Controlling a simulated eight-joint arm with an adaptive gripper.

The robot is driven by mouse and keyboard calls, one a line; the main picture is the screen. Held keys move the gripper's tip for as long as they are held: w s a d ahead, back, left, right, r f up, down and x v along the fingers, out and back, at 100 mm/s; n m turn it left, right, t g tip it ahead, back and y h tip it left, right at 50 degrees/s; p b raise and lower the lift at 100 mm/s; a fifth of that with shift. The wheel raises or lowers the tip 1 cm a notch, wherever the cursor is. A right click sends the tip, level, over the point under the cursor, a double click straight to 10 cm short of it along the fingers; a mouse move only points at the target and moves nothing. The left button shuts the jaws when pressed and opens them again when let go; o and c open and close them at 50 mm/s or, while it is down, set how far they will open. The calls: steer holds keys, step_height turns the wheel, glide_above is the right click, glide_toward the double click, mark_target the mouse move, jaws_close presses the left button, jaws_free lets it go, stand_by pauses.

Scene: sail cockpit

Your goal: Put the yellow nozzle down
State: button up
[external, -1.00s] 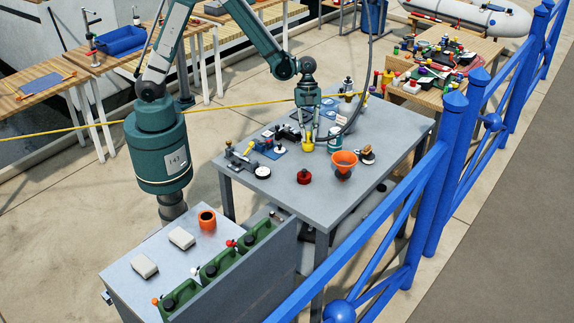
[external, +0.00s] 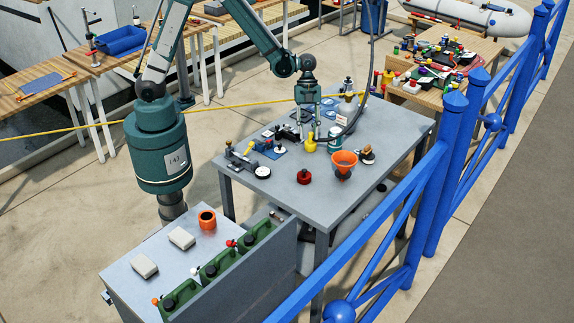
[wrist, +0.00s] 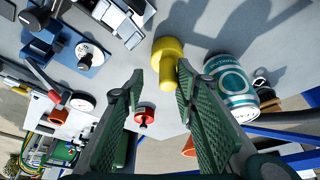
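The yellow nozzle (external: 311,144) stands on the grey table, its narrower end up. In the wrist view the yellow nozzle (wrist: 165,52) shows just beyond the fingertips, its wide end on the tabletop and its stem toward me. My gripper (external: 309,125) is directly above it, pointing down. In the wrist view my gripper (wrist: 158,82) is open, its green fingers spread with nothing held between them. The right fingertip looks close to the stem; I cannot tell whether it touches.
A white and teal can (wrist: 231,82) stands close to the nozzle. An orange funnel (external: 344,160) and a red round part (external: 304,177) are nearer the front. Blue plates with small parts (external: 267,147) lie to the left. The table's front middle (external: 265,190) is clear.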

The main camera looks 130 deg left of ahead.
steer(key=v, duration=1.1)
steer(key=shift+p, duration=0.35)
steer(key=shift+d, duration=0.1)
steer(key=d+r+n+y, duration=0.1)
steer(key=d+r, duration=0.3)
steer(key=d, duration=0.4)
steer(key=d+r+n+y, duration=0.1)
steer(key=d+r+n, duration=0.1)
steer(key=d+r, duration=0.35)
steer(key=d+r+n, duration=0.1)
steer(key=d+r, duration=0.1)
steer(key=d, duration=0.7)
steer(key=s+d+r+n+t, duration=0.2)
steer(key=s+d, duration=0.4)
steer(key=d, duration=0.3)
steer(key=s+d+r+n+t+y, duration=0.1)
steer(key=s+d+n+t, duration=0.1)
steer(key=s+d, duration=0.5)
steer(key=d+n, duration=0.1)
steer(key=d, duration=0.2)
steer(key=shift+r, duration=0.4)
